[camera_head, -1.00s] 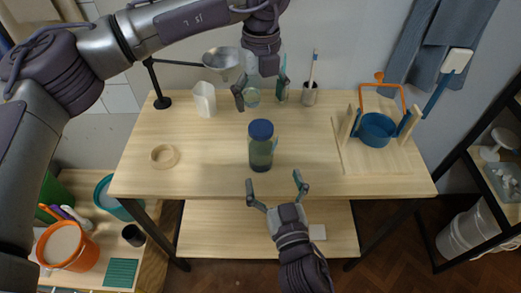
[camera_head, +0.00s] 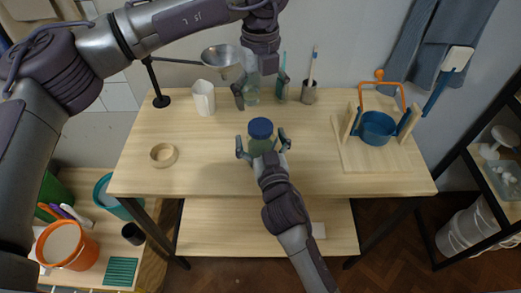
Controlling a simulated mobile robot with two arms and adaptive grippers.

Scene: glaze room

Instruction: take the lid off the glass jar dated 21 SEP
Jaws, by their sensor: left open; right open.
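A glass jar (camera_head: 257,146) with a round blue lid (camera_head: 260,128) stands upright near the middle of the wooden table. The lid sits on the jar. No date can be read on it, and my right gripper hides the jar's lower part. My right gripper (camera_head: 263,142) is open, with one finger on each side of the jar just below the lid; I cannot tell whether they touch it. My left gripper (camera_head: 258,95) is open and higher up, toward the back of the table, in front of a clear bottle (camera_head: 252,87).
At the back stand a white container (camera_head: 203,98), a metal funnel (camera_head: 222,60) on a stand and a cup (camera_head: 309,92) with a brush. A blue pot (camera_head: 376,128) in a wooden frame is at right. The table front is clear.

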